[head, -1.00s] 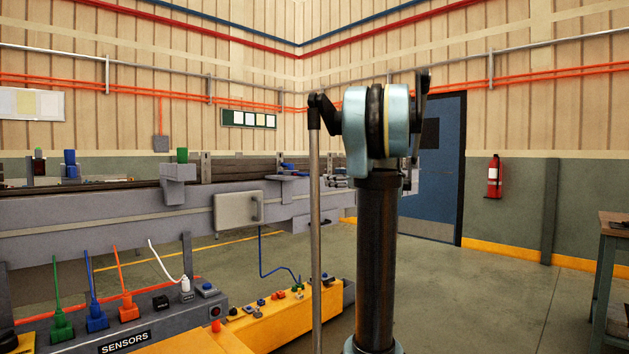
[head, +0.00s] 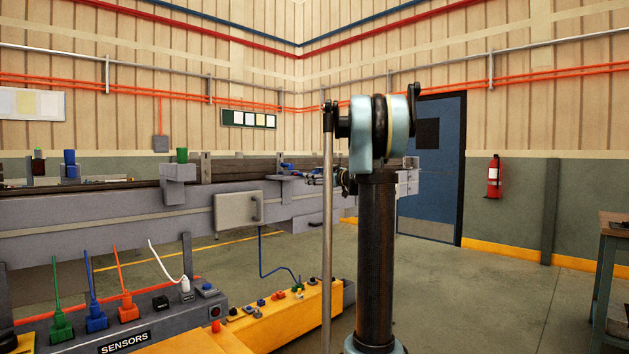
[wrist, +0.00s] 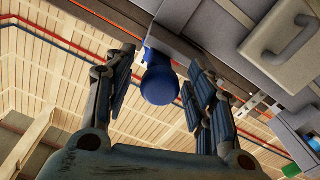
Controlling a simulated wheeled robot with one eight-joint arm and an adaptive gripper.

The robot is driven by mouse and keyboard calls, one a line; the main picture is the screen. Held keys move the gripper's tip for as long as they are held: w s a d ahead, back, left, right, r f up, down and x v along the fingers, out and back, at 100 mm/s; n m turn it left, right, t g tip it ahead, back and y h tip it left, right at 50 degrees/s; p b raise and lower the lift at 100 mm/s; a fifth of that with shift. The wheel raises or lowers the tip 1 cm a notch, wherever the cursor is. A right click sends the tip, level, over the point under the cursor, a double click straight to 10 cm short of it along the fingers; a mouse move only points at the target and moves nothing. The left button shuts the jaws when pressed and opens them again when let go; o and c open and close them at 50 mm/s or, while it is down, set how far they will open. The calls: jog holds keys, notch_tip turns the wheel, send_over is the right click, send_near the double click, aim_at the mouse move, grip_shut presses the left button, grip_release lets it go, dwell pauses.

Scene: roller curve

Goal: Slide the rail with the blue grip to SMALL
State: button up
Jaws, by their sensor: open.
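In the wrist view a blue rounded grip (wrist: 160,82) sticks out from a grey bracket (wrist: 172,42). My gripper (wrist: 155,95) is open, with one set of fingers on each side of the grip; gaps show on both sides. In the head view a blue piece (head: 287,166) lies at a grey bracket beside the long rail (head: 235,168); I cannot tell if it is the same grip. Part of my gripper shows dark beside my arm, mostly hidden. No SMALL mark is readable.
A grey box with a handle (head: 238,212) is on the conveyor side. Green (head: 182,155) and blue (head: 69,157) upright pieces stand farther left. A yellow control box (head: 270,318) and the grey SENSORS box (head: 125,330) stand in front.

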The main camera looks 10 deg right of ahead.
grip_shut()
jog(key=shift+x, duration=1.5)
jog(key=shift+w+r, duration=0.1)
grip_release()
jog(key=shift+w, duration=0.1)
jog(key=v, duration=1.2)
jog(key=shift+a, duration=0.1)
